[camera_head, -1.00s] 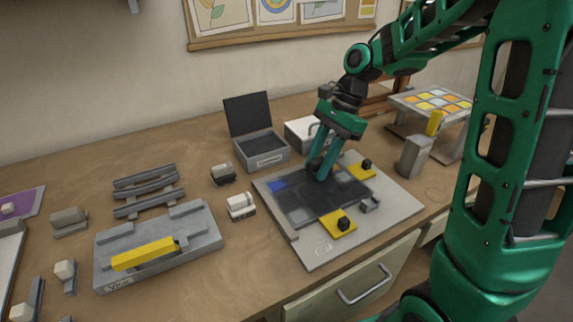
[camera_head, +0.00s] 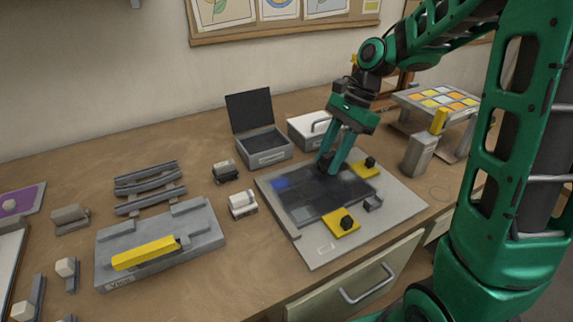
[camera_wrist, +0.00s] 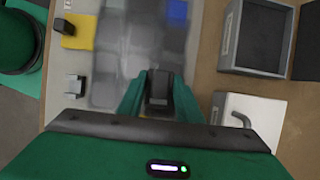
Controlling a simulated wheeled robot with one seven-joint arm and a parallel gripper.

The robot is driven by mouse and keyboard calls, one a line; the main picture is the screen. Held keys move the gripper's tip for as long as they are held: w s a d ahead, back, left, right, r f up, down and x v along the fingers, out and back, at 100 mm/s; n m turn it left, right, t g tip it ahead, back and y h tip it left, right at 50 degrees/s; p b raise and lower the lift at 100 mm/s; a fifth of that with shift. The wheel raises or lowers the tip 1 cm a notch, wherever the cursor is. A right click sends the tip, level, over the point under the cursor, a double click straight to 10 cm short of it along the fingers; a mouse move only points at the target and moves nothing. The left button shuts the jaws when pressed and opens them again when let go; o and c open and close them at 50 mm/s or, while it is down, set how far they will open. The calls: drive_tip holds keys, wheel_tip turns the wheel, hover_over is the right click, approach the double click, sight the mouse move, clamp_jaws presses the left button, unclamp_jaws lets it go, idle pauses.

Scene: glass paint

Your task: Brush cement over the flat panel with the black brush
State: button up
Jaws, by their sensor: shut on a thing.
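The flat panel (camera_head: 325,197) lies on a light grey board (camera_head: 400,208). Most of its surface is dark grey, with one blue patch (camera_head: 280,184) at its left corner. In the wrist view the panel (camera_wrist: 115,50) looks streaked and smeared in grey. My gripper (camera_head: 328,163) points down at the panel's far edge. It is shut on a dark block between its fingers, which appears to be the black brush (camera_wrist: 158,88). The fingers hide part of the brush, and I cannot tell whether its bristles touch the panel.
An open grey box (camera_head: 263,146) and a white handled box (camera_head: 306,133) stand behind. A grey block fixture with a yellow bar (camera_head: 146,253) lies left.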

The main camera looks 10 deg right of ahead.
drive_tip(key=shift+w+d, duration=0.1)
drive_tip(key=shift+d, duration=0.7)
drive_tip(key=shift+w+d+r, duration=0.1)
drive_tip(key=shift+d+r, duration=0.1)
drive_tip(key=shift+d, duration=0.05)
wheel_tip(320, 180, up, 2)
drive_tip(key=shift+r, duration=0.35)
drive_tip(key=shift+d+r, duration=0.1)
drive_tip(key=shift+r, duration=2.55)
